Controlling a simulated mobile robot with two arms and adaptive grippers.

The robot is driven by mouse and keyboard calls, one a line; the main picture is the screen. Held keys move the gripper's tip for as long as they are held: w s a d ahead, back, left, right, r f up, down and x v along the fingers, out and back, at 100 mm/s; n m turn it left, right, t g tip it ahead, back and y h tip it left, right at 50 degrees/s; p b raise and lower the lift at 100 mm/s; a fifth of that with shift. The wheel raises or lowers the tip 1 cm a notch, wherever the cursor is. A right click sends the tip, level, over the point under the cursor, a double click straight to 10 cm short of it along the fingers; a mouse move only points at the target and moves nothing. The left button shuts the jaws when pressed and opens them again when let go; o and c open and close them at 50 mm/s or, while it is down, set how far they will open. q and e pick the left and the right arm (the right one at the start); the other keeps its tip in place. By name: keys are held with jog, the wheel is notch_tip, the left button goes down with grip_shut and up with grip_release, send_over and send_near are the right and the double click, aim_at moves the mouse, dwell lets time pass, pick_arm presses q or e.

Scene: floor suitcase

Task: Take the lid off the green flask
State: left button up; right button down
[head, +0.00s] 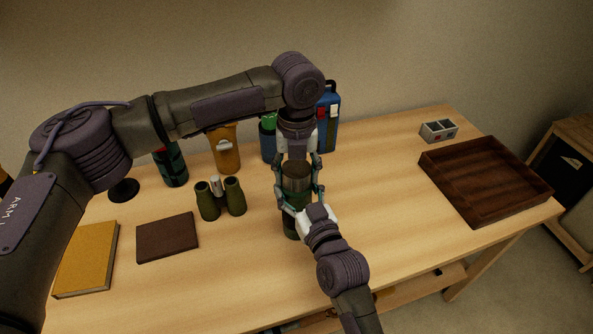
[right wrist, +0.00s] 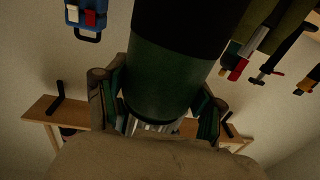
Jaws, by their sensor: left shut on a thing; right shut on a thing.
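The green flask (head: 291,226) stands upright on the table, with a dark cylindrical lid (head: 297,172) at its top. My left gripper (head: 298,180) reaches in from behind and is shut on the lid. My right gripper (head: 302,206) comes from the front and is shut on the flask's body. In the right wrist view the green body (right wrist: 170,75) lies between my right fingers, with a black section (right wrist: 190,25) above it. The fingers hide part of the flask, and I cannot tell whether lid and body are still joined.
Binoculars (head: 221,198), a brown notebook (head: 167,238) and a yellow book (head: 87,258) lie to the left. An orange flask (head: 226,150), a dark teal bottle (head: 171,166) and a blue bottle (head: 331,120) stand behind. A wooden tray (head: 443,184) and grey box (head: 438,131) are right; table between is clear.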

pick_arm(q)
jog(key=n, duration=1.3)
jog(key=shift+n, duration=0.3)
jog(key=n, duration=0.4)
jog(key=shift+n, duration=0.3)
jog(key=n, duration=1.6)
jog(key=shift+r+n, duration=0.1)
jog(key=shift+n, duration=0.2)
jog(key=shift+r, duration=0.1)
